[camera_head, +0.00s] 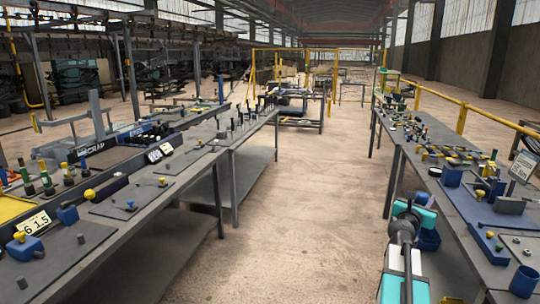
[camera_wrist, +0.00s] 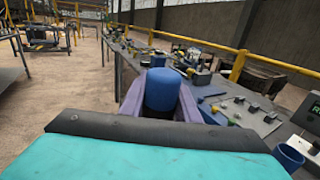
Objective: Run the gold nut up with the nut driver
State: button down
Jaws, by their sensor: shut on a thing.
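My gripper (camera_wrist: 160,104) shows in the wrist view with its two purple fingers shut on a blue, round-topped cylinder, which looks like the handle of the nut driver (camera_wrist: 163,90). Its lower end is hidden. In the head view my gripper (camera_head: 408,214) is at the near left edge of the right bench, and the driver cannot be clearly made out there. A small yellow-gold piece (camera_head: 490,235) sits on a blue bar on that bench, apart from my gripper. I cannot tell whether it is the gold nut.
The right bench (camera_head: 398,139) carries a blue panel (camera_head: 462,200), a dark blue cup (camera_head: 524,281) and several small fittings. A yellow rail (camera_head: 462,118) runs behind it. The left bench (camera_head: 185,180) holds several tools and knobs. The aisle (camera_head: 310,190) between the benches is clear.

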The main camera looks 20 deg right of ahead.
jog(key=w+a+f+n+t+y, duration=0.3)
jog(key=w+a+n+y, duration=0.15)
jog(key=a, duration=0.35)
jog(key=w+a+f+n+t+y, duration=0.3)
jog(key=w+a+y, duration=0.25)
jog(key=a, duration=0.35)
jog(key=w+a+f+n+t+y, duration=0.3)
jog(key=w+a+f+n+y, duration=0.15)
jog(key=a, duration=0.35)
jog(key=s+a+f+n+g+y, duration=0.2)
jog(key=a+y, duration=0.3)
jog(key=a, duration=0.4)
jog(key=s+a+f+n+g+y, duration=0.2)
jog(key=a+n+y, duration=0.3)
jog(key=a, duration=0.5)
jog(key=s+a+f+n+g+y, duration=0.1)
jog(key=s+a+n+g+y, duration=0.2)
jog(key=a+y, duration=0.3)
jog(key=s+a+n, duration=0.1)
jog(key=a, duration=0.3)
jog(key=shift+a+f, duration=0.2)
jog(key=shift+f, duration=0.2)
jog(key=shift+a, duration=0.1)
jog(key=a, duration=0.6)
jog(key=shift+a, duration=0.45)
